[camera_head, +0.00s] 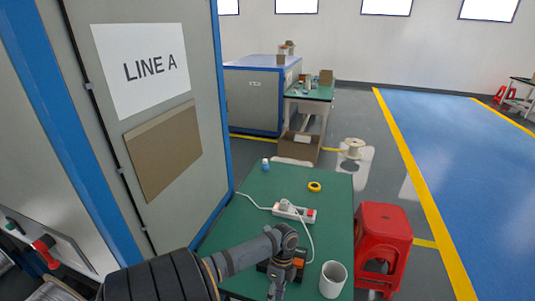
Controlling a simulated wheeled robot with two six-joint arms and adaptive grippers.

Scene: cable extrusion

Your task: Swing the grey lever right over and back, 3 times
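I cannot make out a grey lever in this view. At the lower left, a pale machine panel (70,252) carries a red handle or knob (45,252) and a small dark-green part (14,226). One dark grey arm of mine comes in from the lower left and reaches over the green table. I take it as my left arm. Its gripper (276,284) points down near the table's front, and its fingers are too small and dark to read. It is well to the right of the panel. My other gripper is not in view.
The green table (240,215) holds a power strip (294,212), a yellow tape roll (314,187), a white mug (332,280) and a black-orange item (298,262). A red stool (384,240) stands to its right. A tall cabinet (180,90) marked LINE A rises at left. Blue floor lies clear at right.

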